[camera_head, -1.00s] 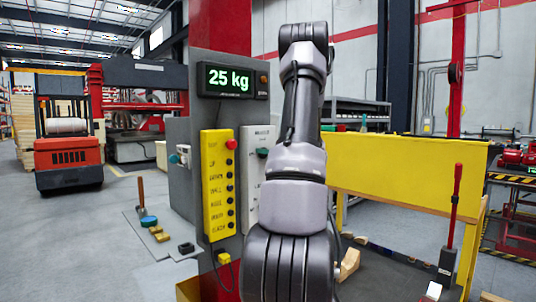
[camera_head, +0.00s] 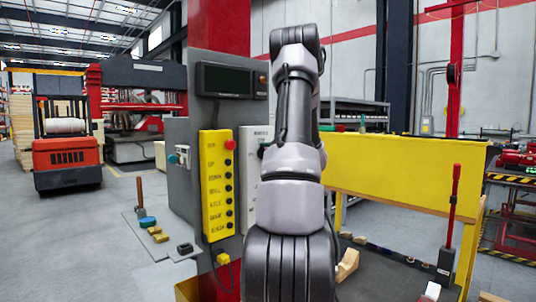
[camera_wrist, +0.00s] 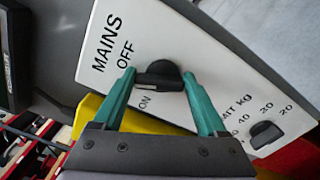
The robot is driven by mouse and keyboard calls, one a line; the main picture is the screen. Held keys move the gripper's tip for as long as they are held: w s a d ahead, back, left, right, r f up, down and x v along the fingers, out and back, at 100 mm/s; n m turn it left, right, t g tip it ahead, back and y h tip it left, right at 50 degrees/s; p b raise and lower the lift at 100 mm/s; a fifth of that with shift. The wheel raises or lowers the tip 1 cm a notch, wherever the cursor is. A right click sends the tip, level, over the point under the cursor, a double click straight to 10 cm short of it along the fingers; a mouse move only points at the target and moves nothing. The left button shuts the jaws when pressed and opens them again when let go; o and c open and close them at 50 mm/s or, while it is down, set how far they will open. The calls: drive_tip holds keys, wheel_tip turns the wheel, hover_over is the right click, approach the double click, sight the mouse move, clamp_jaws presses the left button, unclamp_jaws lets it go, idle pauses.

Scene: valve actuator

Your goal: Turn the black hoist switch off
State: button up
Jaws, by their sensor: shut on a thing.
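The black hoist switch (camera_wrist: 162,70) is a dark knob on a white panel (camera_wrist: 175,30) marked MAINS, OFF and ON in the wrist view. My gripper (camera_wrist: 158,82) has its two green fingers on either side of the knob, shut on it. The knob lies near both the OFF and ON marks; I cannot tell exactly which it points to. In the head view the white panel (camera_head: 248,165) shows beside the yellow button box, and my arm hides my gripper. The display (camera_head: 226,80) above is dark.
A second black knob (camera_wrist: 264,134) sits lower on the panel by a number scale. The yellow button box (camera_head: 217,185) with a red button stands just left of the panel. A yellow barrier (camera_head: 410,170) is at the right. Open floor lies at the left.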

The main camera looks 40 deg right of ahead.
drive_tip(key=m, duration=0.4)
drive_tip(key=shift+d+f+m, duration=0.15)
drive_tip(key=shift+d+m, duration=0.05)
drive_tip(key=shift+m, duration=0.1)
idle(0.5)
drive_tip(key=o, duration=1.3)
drive_tip(key=shift+s, duration=0.1)
drive_tip(key=s, duration=1)
drive_tip(key=shift+s+d, duration=0.3)
drive_tip(key=shift+d, duration=0.1)
